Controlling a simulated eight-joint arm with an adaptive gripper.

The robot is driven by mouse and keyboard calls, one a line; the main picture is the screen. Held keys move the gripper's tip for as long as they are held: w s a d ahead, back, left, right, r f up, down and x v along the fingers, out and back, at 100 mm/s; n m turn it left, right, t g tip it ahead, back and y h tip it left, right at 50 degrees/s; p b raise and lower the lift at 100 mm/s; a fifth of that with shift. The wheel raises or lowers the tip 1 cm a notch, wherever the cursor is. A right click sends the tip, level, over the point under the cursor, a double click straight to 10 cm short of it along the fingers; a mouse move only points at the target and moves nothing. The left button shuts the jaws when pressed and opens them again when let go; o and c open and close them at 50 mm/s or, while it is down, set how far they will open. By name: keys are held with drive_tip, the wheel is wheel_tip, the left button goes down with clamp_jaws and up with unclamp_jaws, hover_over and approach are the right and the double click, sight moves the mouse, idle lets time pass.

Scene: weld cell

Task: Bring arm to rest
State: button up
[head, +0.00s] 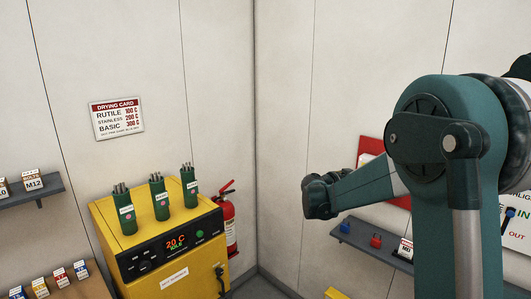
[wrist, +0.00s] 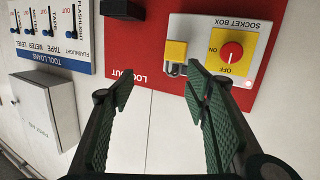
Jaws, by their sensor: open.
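My gripper (wrist: 160,88) is open and empty in the wrist view, its two green ridged fingers well apart. It faces a wall with a red lockout board (wrist: 130,52), seen upside down. My arm (head: 440,130) fills the right of the head view, its teal link reaching left to a dark joint. I cannot make out the gripper fingers in the head view.
A socket box (wrist: 246,28) with a red knob and a yellow padlock-like block (wrist: 175,52) are near the fingers. A tool loans board (wrist: 60,62) and white cabinet (wrist: 48,112) are left. A yellow oven (head: 150,240), extinguisher (head: 227,222) and shelf (head: 355,236) stand ahead.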

drive_tip(key=s+a+f+n+y+b, duration=0.2)
drive_tip(key=s+n+y, duration=0.2)
drive_tip(key=s, duration=0.9)
drive_tip(key=s+a+f+n+y+b, duration=0.2)
drive_tip(key=s+a+f, duration=0.3)
drive_tip(key=s, duration=0.7)
drive_tip(key=s+a+f+n+y+b, duration=0.2)
drive_tip(key=s+a+f+y, duration=0.3)
drive_tip(key=s+a, duration=0.3)
drive_tip(key=s+a+f+n+t+y+b, duration=0.1)
drive_tip(key=s+a+f+n+y, duration=0.3)
drive_tip(key=s, duration=1.2)
wheel_tip(320, 180, down, 2)
drive_tip(key=a+b, duration=0.1)
drive_tip(key=a, duration=0.1)
drive_tip(key=shift+a+n, duration=0.3)
drive_tip(key=shift+a, duration=0.1)
